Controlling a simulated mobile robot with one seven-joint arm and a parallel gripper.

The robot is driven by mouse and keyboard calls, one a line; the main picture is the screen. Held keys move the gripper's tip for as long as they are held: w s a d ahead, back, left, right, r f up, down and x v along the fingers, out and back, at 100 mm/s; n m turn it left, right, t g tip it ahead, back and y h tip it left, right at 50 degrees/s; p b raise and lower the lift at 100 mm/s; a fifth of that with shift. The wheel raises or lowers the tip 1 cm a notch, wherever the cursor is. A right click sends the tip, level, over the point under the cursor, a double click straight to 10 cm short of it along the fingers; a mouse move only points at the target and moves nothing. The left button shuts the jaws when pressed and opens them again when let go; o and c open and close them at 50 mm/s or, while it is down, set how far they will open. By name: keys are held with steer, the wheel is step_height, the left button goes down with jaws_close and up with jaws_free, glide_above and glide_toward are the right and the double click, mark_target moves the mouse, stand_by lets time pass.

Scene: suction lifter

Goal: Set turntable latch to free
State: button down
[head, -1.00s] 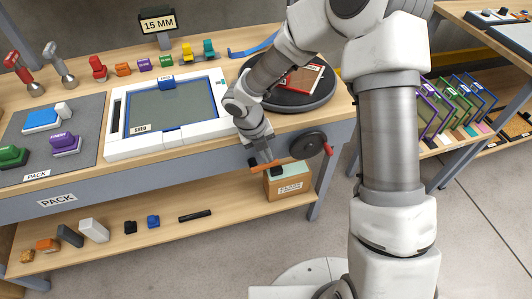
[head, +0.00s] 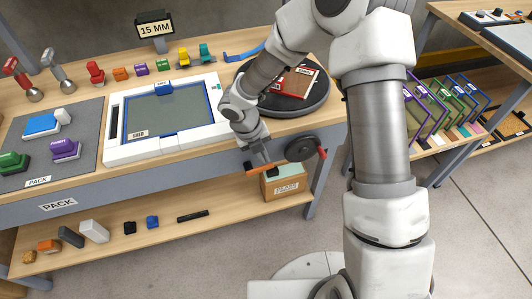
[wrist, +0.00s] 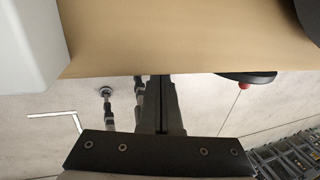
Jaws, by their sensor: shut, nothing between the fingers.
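The turntable (head: 314,101) is a dark round disc at the right end of the bench, with a red-framed piece on it. At the bench's front edge below it, an orange bar (head: 256,169) shows beside my gripper (head: 267,160); it may be the latch, but I cannot read any marking on it. My gripper is shut and empty, pointing down just in front of the bench edge. Whether its fingertips touch the orange bar I cannot tell. In the wrist view the closed fingers (wrist: 161,105) reach past the bench edge; no latch is clear there.
A black handwheel (head: 301,149) with a red handle sits close right of my gripper on the bench front. A labelled box (head: 285,187) stands on the lower shelf just below. A white-framed screen unit (head: 120,150) lies left of my arm. Open floor lies in front.

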mark_target(257, 168)
steer(key=d+p+v, duration=0.1)
steer(key=p+v, duration=0.2)
steer(key=v, duration=0.9)
steer(key=shift+w+r, duration=0.15)
steer(key=shift+r, duration=0.1)
steer(key=s+d+r+m+t+p, duration=0.1)
steer(key=s+d+r+m, duration=0.2)
steer(key=d+r+m, duration=0.45)
steer(key=s+d+r+m+p, duration=0.15)
steer(key=d+r+m, duration=0.25)
steer(key=r+m, duration=0.5)
steer(key=s+d+r+m+t+y, duration=0.1)
steer(key=s+r+m, duration=0.3)
steer(key=m, duration=0.7)
steer(key=s+d+r+m+t+y, duration=0.1)
steer(key=s+d+r+m+t, duration=0.1)
steer(key=s+r+m, duration=0.3)
steer(key=s+d+m, duration=0.1)
steer(key=s+m, duration=0.3)
steer(key=m, duration=0.2)
steer(key=shift+d+m+t+y+p, duration=0.25)
steer(key=shift+m+t+y+p, duration=0.1)
steer(key=shift+t+y+p, duration=0.05)
steer(key=shift+a, duration=0.1)
